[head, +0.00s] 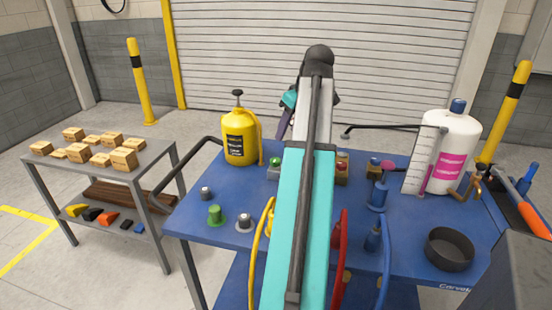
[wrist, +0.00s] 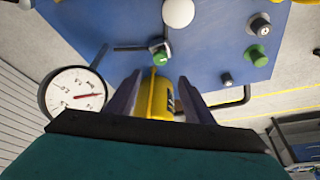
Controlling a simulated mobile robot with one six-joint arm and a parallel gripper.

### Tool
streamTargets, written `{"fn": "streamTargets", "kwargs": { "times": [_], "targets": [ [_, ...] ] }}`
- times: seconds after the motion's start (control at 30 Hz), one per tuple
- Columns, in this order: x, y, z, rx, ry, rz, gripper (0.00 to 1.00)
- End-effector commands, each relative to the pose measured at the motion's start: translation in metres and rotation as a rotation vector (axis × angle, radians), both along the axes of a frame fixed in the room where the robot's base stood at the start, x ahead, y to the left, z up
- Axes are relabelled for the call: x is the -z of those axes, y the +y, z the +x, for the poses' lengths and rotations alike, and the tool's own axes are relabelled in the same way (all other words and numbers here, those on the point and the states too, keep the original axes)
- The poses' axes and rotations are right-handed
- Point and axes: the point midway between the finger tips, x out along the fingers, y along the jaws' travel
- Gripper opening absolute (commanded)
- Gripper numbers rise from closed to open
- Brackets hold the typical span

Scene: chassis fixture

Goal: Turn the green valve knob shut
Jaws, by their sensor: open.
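A green knob (head: 216,215) stands upright on the near left part of the blue table, between two grey-topped knobs. It also shows at the upper right of the wrist view (wrist: 257,54). A second green-topped piece (head: 274,162) sits farther back, and a green part (wrist: 160,52) shows ahead of the fingers in the wrist view. Which green one is the valve cannot be told surely. My gripper (head: 284,132) is open and empty, above the back of the table, apart from both. Its fingers (wrist: 158,85) frame the yellow sprayer (wrist: 161,100) in the wrist view.
The sprayer (head: 241,140) stands on the table left of my gripper. A dial gauge (wrist: 75,92) lies left of the fingers in the wrist view. A white bottle (head: 453,150), black ring (head: 450,250) and hoses occupy the right and front.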

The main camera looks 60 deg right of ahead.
Motion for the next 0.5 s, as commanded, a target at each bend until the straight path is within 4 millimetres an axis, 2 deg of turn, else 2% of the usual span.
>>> {"fn": "streamTargets", "kwargs": {
  "times": [0.27,0.5],
  "targets": [
    [0.006,0.0,0.003,-0.001,0.001,0.001,0.48],
    [0.027,-0.001,0.011,-0.002,0.001,0.002,0.48]
  ]
}}
